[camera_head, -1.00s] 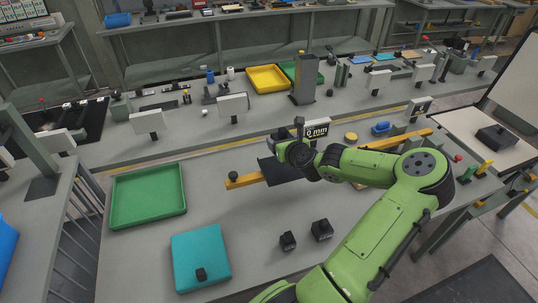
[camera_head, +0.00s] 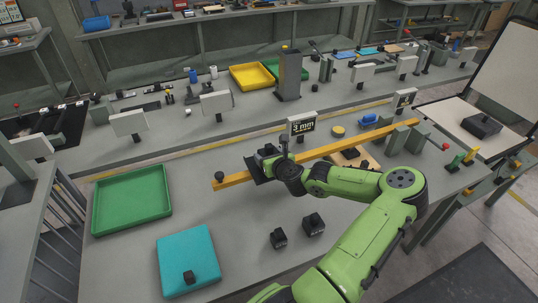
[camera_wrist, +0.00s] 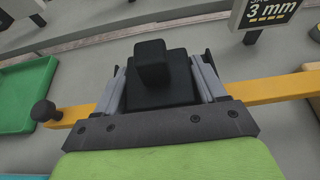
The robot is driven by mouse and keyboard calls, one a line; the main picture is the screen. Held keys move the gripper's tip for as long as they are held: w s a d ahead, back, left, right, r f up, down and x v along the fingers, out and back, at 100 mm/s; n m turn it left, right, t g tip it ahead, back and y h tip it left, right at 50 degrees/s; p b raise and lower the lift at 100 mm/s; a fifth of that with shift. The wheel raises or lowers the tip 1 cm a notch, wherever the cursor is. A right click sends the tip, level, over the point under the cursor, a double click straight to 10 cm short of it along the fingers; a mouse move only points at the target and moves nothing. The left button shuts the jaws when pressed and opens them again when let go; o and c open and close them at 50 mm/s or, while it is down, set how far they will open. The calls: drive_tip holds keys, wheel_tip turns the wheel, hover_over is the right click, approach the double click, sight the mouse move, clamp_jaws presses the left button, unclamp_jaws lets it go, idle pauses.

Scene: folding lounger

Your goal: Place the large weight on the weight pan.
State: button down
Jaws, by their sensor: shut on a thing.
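My gripper (camera_wrist: 160,88) is shut on the large weight (camera_wrist: 152,62), a black block with a square grip post, which sits between the two grey fingers. In the wrist view the weight lies in front of the yellow beam (camera_wrist: 275,90). In the head view my gripper (camera_head: 258,167) is at the beam (camera_head: 235,181), left of its middle. I cannot make out a weight pan; the gripper and weight hide what is below them. I cannot tell whether the weight bears on anything.
A display (camera_head: 302,125) behind the beam reads 3 mm. Two black weights (camera_head: 279,238) (camera_head: 314,224) stand on the bench in front, and a smaller one (camera_head: 189,277) is on the teal pad (camera_head: 187,250). A green tray (camera_head: 132,200) lies at left. A grey post (camera_head: 290,77) stands behind.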

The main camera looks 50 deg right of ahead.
drive_tip(key=shift+f, duration=0.15)
drive_tip(key=shift+c, duration=0.4)
unclamp_jaws()
drive_tip(key=shift+f, duration=0.1)
